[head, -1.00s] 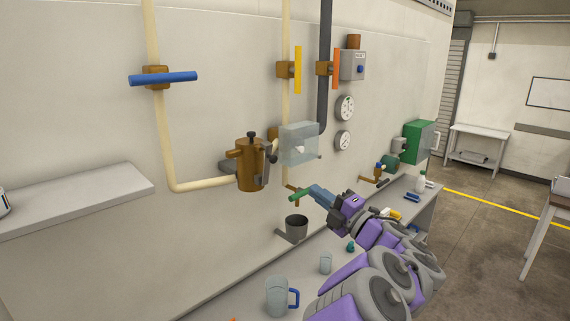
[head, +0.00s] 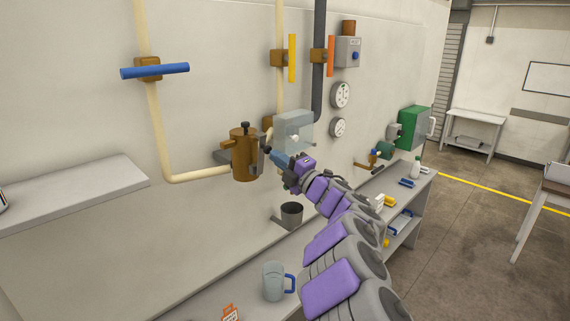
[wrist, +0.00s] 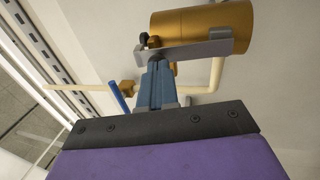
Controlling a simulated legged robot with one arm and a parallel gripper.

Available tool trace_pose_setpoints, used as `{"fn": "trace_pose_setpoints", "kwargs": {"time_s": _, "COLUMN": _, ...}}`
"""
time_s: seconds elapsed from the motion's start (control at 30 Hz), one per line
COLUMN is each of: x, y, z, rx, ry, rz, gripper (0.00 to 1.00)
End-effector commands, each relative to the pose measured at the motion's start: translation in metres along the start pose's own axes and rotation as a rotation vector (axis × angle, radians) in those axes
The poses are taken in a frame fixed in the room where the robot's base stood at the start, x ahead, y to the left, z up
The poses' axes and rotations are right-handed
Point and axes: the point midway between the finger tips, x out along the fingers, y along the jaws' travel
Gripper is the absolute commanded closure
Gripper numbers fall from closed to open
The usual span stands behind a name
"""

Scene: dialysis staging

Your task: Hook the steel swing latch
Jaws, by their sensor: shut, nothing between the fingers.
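The brass canister (head: 243,158) is fixed to the wall at a pipe. A grey steel bar, which looks like the swing latch (head: 261,161), sits on its right side. In the wrist view the latch (wrist: 195,52) crosses the end of the brass body (wrist: 215,25), with a dark knob (wrist: 144,37) near its left end. My gripper (head: 268,153) is at the canister's right side. In the wrist view my gripper's blue fingers (wrist: 157,64) are together and empty, with tips at the latch's lower edge near its left end. I cannot tell whether they touch it.
A clear box (head: 294,130) is right behind my gripper. A grey cup (head: 291,213) on a wall bracket is below. A blue-handled jug (head: 273,281) stands on the bench. A yellow handle (head: 292,58) and an orange handle (head: 331,56) are above.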

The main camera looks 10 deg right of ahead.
Motion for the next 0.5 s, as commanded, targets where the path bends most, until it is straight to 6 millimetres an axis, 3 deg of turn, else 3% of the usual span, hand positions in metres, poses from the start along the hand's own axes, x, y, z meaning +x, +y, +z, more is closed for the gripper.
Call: {"fn": "trace_pose_setpoints", "kwargs": {"time_s": 0.5, "x": 0.0078, "y": -0.0011, "z": -0.0011, "rx": 0.000, "ry": -0.001, "rz": -0.003, "gripper": 1.00}}
